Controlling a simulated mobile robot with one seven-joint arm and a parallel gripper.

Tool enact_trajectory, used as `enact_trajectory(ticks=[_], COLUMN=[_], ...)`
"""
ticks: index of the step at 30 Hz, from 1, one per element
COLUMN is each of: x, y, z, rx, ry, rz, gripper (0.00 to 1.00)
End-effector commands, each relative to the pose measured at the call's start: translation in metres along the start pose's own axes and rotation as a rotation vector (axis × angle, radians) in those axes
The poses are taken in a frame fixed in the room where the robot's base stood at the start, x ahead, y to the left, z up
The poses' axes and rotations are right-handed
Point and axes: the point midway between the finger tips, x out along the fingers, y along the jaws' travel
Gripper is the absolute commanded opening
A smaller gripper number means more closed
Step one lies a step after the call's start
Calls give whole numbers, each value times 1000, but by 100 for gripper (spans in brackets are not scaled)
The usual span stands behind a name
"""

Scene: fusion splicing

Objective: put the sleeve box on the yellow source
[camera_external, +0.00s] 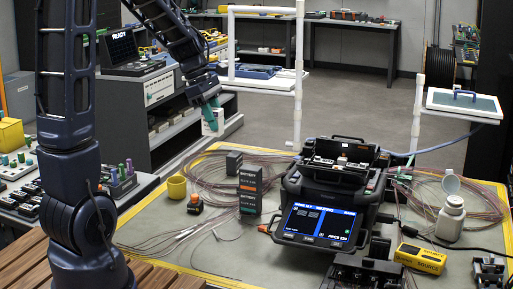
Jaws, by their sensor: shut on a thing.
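The yellow source (420,258) is a small yellow box lying on the mat at the front right, with dark lettering on its side. My gripper (213,106) hangs at the upper left of the mat, pointing down with teal fingers. It is shut on a small whitish box (212,124), which looks like the sleeve box. The box is held in the air, far to the left of and behind the yellow source. Its details are too small to read.
The black splicer (335,190) with a lit blue screen stands mid-mat. Dark battery boxes (249,190), a yellow cup (177,187) and fibre coils lie left of it. A white bottle (451,218) stands behind the source. White posts (299,80) rise at the back.

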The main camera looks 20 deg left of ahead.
Motion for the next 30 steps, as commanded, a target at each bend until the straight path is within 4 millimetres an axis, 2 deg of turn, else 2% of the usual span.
enact_trajectory(ticks=[8, 14, 22, 30], x=[12, 26, 59, 100], y=[24, 46, 76, 85], z=[35, 78, 167, 266], rx=[3, 5, 9, 13], ry=[9, 17, 27, 30], rz=[-5, -8, -8, -7], gripper=[8, 8, 8, 8])
